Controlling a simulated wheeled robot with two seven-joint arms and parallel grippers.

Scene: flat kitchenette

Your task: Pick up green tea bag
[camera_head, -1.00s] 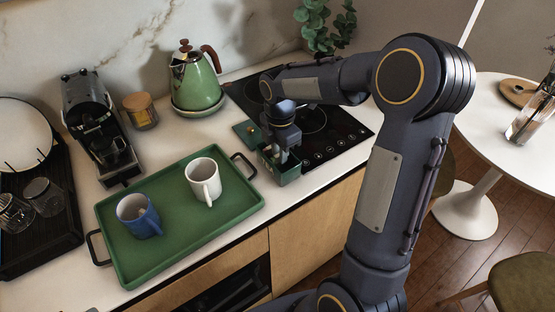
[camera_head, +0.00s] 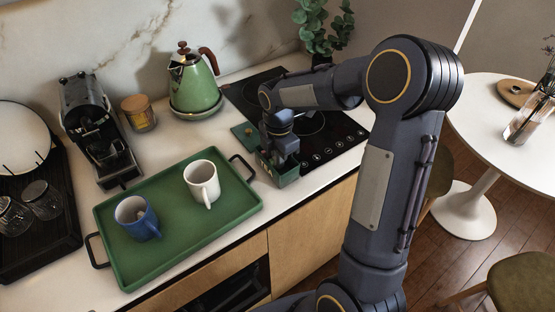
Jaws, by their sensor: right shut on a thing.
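My right gripper (camera_head: 279,158) points down into a small open green box (camera_head: 286,178) on the counter, to the right of the tray. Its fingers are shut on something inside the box. The green tea bag itself cannot be made out; the gripper and the box walls hide it. The box's green lid (camera_head: 246,134) lies beside it, on the far left side. My left gripper is not in view.
A green tray (camera_head: 183,244) holds a blue mug (camera_head: 137,218) and a white mug (camera_head: 202,182). A green kettle (camera_head: 194,88), a wooden-lidded jar (camera_head: 139,113) and a coffee machine (camera_head: 98,132) stand behind. A black cooktop (camera_head: 335,135) lies right of the box.

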